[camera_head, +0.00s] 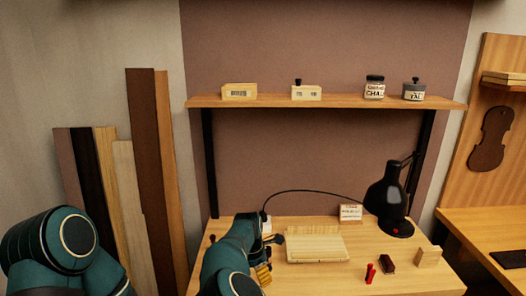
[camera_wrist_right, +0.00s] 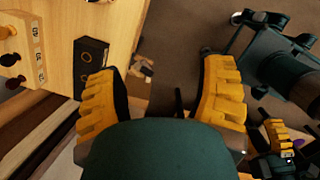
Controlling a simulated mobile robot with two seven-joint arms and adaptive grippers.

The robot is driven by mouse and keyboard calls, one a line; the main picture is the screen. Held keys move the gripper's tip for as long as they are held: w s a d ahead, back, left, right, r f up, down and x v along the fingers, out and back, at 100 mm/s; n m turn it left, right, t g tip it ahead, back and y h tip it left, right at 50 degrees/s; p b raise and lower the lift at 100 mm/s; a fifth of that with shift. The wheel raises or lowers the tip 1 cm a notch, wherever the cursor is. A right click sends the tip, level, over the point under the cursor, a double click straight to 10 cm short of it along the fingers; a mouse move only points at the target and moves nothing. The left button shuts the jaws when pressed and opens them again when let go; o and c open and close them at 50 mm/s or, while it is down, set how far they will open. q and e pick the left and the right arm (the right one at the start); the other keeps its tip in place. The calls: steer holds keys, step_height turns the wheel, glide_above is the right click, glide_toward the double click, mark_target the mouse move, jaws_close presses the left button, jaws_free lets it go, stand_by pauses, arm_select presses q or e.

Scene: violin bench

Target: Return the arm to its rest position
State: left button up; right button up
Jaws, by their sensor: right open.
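My right gripper (camera_head: 262,272) is over the left front part of the bench (camera_head: 330,280), partly hidden by my own teal arm. In the right wrist view its two yellow-padded fingers (camera_wrist_right: 162,92) stand wide apart with nothing between them; floor and the bench edge show beyond. My left arm (camera_head: 65,250) is at the lower left of the head view, with its gripper out of that view. Another yellow-padded gripper, seemingly my left one (camera_wrist_right: 278,140), shows at the lower right of the wrist view; its opening is unclear.
The bench holds a pale slatted wooden block (camera_head: 316,247), a black lamp (camera_head: 388,195), a red item (camera_head: 370,273), a dark block (camera_head: 387,264) and a small card (camera_head: 350,213). A shelf (camera_head: 330,102) with jars hangs above. Boards (camera_head: 150,170) lean at left.

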steer(key=s+d+f+m+t+y+b, duration=0.25)
steer(key=s+d+f+m+y, duration=0.2)
steer(key=f+m, duration=0.4)
steer(key=s+d+f+m+t+y+b, duration=0.25)
steer(key=s+d+f+m, duration=0.2)
steer(key=f+m, duration=0.35)
arm_select(q)
step_height(320, 180, down, 9)
steer(key=b, duration=0.3)
steer(key=shift+s+d+f+b, duration=0.2)
steer(key=shift+s+d+b, duration=0.1)
steer(key=shift+s, duration=0.15)
arm_select(e)
steer(key=s+d+f+m+g, duration=0.1)
steer(key=s+m, duration=0.3)
steer(key=s, duration=0.6)
steer(key=s+d+f+m+g+h, duration=0.1)
steer(key=s+m, duration=0.4)
steer(key=s, duration=0.6)
steer(key=shift+s+d+f+g, duration=0.35)
steer(key=shift+f+g, duration=0.3)
steer(key=shift+g, duration=0.25)
steer(key=shift+w, duration=0.1)
